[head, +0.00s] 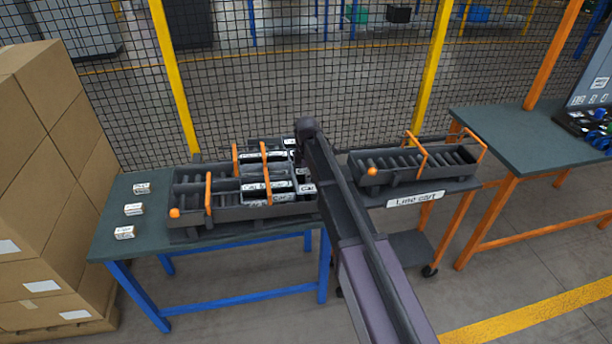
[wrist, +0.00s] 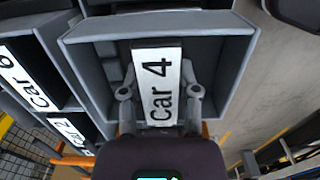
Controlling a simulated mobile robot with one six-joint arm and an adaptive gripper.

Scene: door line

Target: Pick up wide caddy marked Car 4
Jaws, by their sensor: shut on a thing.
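The wide caddy marked Car 4 (wrist: 238,62) fills the middle of the wrist view, a grey open box with a white "car 4" label on its front piece. My gripper (wrist: 159,88) has one finger on each side of that labelled piece and is shut on it. In the head view a caddy with a partly covered "Ca" label shows beside my arm, at the right end of the blue-legged table (head: 150,226). My arm hides the gripper and most of that caddy there.
Caddies marked Car 6 (wrist: 28,85) and Car 2 (wrist: 72,132) stand close on the left in the wrist view. The Line cart (head: 415,199) carries a roller rack (head: 400,176). Stacked cartons (head: 30,180) stand left.

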